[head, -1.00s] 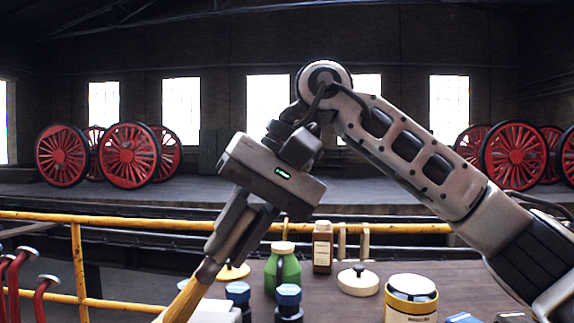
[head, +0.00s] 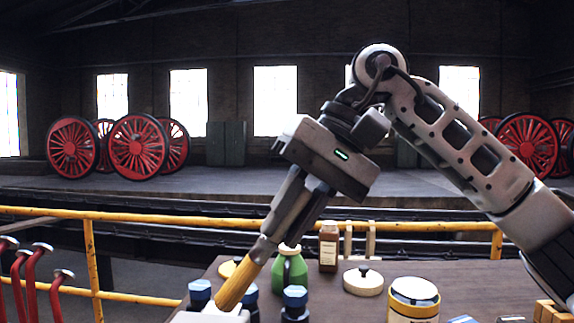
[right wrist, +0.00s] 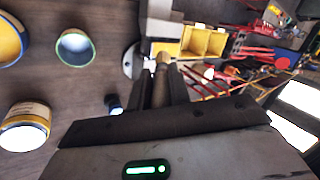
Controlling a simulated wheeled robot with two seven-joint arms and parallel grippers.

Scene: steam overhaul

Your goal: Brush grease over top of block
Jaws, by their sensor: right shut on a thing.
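My right gripper (head: 268,238) is shut on a brush (head: 237,286) with a yellow-orange wooden handle. The brush slants down to the left, and its end lies at a pale block-like thing (head: 211,316) at the bottom edge of the head view. I cannot tell whether the brush touches it, and its bristles are not clearly seen. In the right wrist view the brush (right wrist: 162,62) shows between the dark fingers, with a pale surface (right wrist: 157,18) beyond. A yellow tin with a white label (head: 413,303) stands on the table to the right. My left gripper is out of view.
A green bottle (head: 289,272), a brown bottle (head: 328,246), a pale lidded dish (head: 363,282) and several blue-capped jars (head: 294,298) stand on the brown table (head: 470,275). A yellow railing (head: 150,217) runs behind. Red levers (head: 30,285) stand at the left.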

